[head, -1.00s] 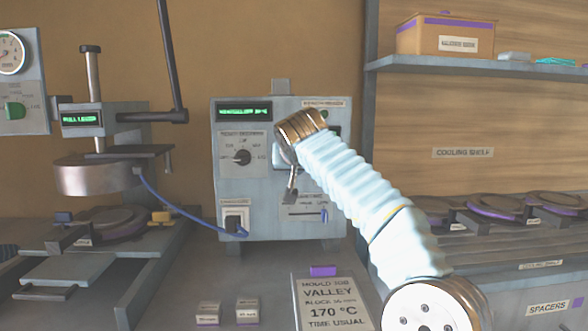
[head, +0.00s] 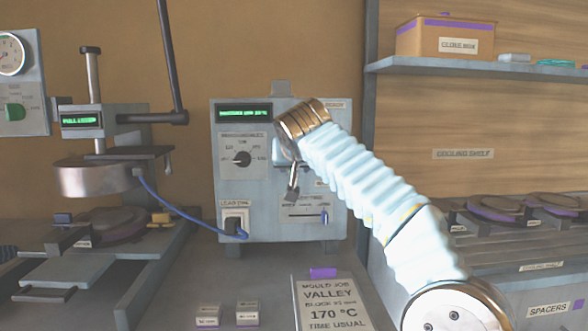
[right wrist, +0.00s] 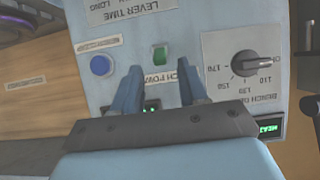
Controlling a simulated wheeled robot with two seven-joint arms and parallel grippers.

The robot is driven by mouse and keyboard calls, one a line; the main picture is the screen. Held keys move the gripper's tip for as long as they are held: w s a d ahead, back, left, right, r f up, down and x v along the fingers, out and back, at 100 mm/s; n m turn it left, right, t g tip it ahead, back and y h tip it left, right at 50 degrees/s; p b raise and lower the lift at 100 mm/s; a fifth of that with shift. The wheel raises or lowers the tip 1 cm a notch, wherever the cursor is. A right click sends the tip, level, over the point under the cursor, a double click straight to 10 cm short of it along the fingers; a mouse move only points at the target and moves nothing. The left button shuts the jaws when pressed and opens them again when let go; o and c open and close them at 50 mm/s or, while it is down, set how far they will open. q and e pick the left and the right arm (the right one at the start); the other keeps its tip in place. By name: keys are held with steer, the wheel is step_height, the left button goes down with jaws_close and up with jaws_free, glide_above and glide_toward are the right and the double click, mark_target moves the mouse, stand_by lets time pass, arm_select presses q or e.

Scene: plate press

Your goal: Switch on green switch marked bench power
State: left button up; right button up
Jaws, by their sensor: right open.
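The green switch (right wrist: 159,55) shows in the right wrist view on the pale control box, beside a label that partly reads "BENCH POWER". I cannot tell which way its rocker is set. My right gripper (right wrist: 160,72) is open and empty, with its two blue fingers apart and the switch lying just beyond the gap between their tips. In the head view my right gripper (head: 293,183) is in front of the control box (head: 228,197), and my wrist and arm hide the switch there.
A round blue button (right wrist: 101,65) and a dark dial (right wrist: 244,64) flank the switch. A press with a round metal block (head: 95,180) stands left, joined by a blue cable. A job card (head: 327,303) lies in front. A shelf with a box (head: 420,42) is at right.

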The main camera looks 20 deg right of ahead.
steer(key=v, duration=1)
steer(key=shift+s+r, duration=0.2)
steer(key=shift+s, duration=0.05)
steer(key=shift+a, duration=0.1)
